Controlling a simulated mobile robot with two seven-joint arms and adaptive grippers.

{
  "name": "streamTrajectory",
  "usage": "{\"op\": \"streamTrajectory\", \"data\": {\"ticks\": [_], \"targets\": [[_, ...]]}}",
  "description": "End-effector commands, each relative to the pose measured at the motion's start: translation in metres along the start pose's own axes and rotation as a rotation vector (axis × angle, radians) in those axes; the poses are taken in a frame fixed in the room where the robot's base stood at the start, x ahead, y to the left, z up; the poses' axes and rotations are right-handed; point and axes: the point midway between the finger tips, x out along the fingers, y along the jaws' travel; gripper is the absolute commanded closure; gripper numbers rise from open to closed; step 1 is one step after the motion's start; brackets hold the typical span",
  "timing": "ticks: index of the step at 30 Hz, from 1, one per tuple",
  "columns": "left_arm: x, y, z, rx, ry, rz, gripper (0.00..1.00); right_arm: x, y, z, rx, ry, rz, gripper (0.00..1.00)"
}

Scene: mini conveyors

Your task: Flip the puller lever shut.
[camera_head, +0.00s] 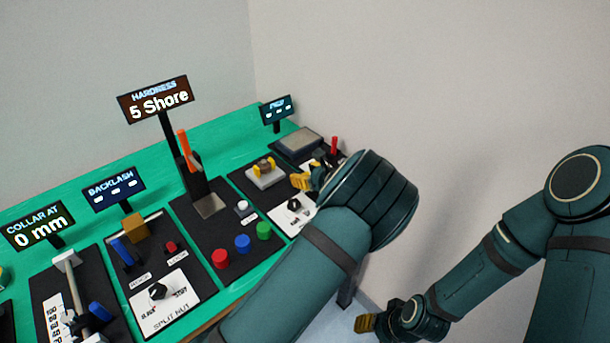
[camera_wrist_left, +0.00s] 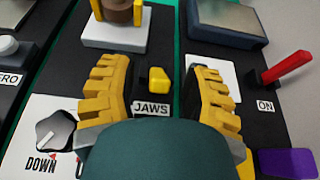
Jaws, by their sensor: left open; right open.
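A small yellow lever (camera_wrist_left: 158,79) labelled JAWS stands on a black panel in the left wrist view. It appears to be the puller's lever. My left gripper (camera_wrist_left: 161,67) is open, with one yellow finger on each side of the lever; no contact is clear. Behind it is a yellow-and-brown device (camera_wrist_left: 120,12) on a white block, also in the head view (camera_head: 264,167). In the head view my left gripper (camera_head: 304,180) is over this panel and hides the lever. My right gripper (camera_head: 366,323) is open and empty, low at the right.
A white dial plate (camera_wrist_left: 40,140) marked DOWN lies left of the gripper. A red lever (camera_wrist_left: 287,68) marked ON and a purple block (camera_wrist_left: 288,163) are to its right.

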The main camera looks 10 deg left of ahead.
Motion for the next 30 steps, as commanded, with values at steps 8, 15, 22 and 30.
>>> {"op": "streamTrajectory", "data": {"ticks": [8,15,22,30], "targets": [[0.003,0.0,0.0,0.0,0.0,0.0,0.52,0.0,0.0,0.0,0.0,0.001,0.0,0.52],[0.003,0.0,0.0,0.0,0.0,0.0,1.0,0.0,0.0,0.0,0.0,0.001,0.0,0.52],[0.003,0.0,0.0,0.0,0.0,0.0,1.0,0.0,0.0,0.0,0.0,0.001,0.0,0.52],[0.002,0.0,-0.01,0.004,-0.121,0.001,1.0,0.015,0.006,-0.001,-0.001,0.007,0.0,0.52]]}}
